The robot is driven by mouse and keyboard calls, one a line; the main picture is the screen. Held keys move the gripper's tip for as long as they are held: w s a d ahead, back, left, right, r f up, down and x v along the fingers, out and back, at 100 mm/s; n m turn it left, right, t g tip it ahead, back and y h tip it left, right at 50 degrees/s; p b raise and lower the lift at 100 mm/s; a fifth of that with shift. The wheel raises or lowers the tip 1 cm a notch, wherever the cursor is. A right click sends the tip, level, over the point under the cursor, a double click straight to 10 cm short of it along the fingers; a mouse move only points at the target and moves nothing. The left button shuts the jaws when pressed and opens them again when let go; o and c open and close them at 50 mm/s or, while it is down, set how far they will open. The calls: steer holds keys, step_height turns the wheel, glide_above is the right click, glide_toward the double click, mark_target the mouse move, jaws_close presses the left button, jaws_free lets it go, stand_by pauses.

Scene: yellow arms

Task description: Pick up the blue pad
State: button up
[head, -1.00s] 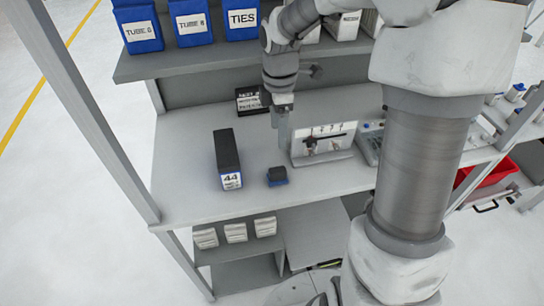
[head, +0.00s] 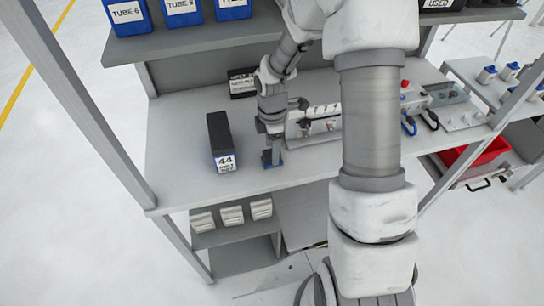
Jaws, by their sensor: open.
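The blue pad (head: 266,164) is a small blue block with a dark top, lying on the grey workbench (head: 190,185) near its front edge. My gripper (head: 273,155) points straight down at the pad, and its fingers cover much of it. The gripper is open; whether the fingers touch the pad cannot be told.
A tall dark box labelled 44 (head: 219,140) stands left of the pad. A white fixture panel (head: 318,125) stands to the right, behind the gripper. A black labelled box (head: 242,83) stands at the back. The bench's front left is clear.

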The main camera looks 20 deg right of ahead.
step_height(320, 180, down, 2)
steer(key=shift+f, duration=0.1)
jaws_close()
stand_by(0.4)
